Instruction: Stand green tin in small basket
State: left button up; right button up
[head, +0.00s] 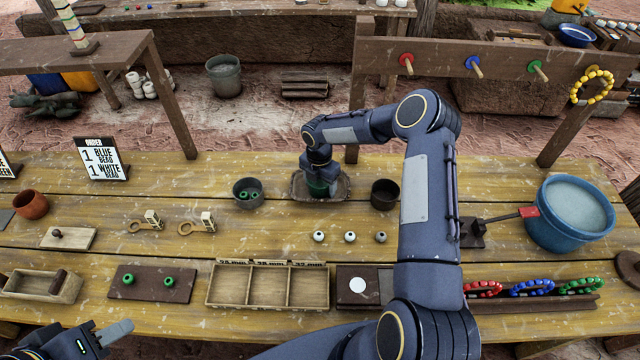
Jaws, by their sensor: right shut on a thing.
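My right gripper (319,174) is shut on the green tin (318,188) at the back middle of the table and covers its top. The tin looks upright. It shows inside the outline of the small basket (345,188), a low brown rectangular one. I cannot tell whether the tin touches the basket's floor. My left gripper (108,334) is at the bottom left edge, low over the table's front. Only part of its fingers shows, so its opening is unclear.
A grey bowl with green beads (248,203) stands left of the basket, a dark cup (384,203) right of it. Several small beads (350,237) lie in front. A divided wooden tray (268,289) is at the front. My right arm crosses the table's right half, before a blue bucket (570,240).

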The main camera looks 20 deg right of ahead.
jog(key=o, duration=0.7)
jog(key=shift+f, duration=0.1)
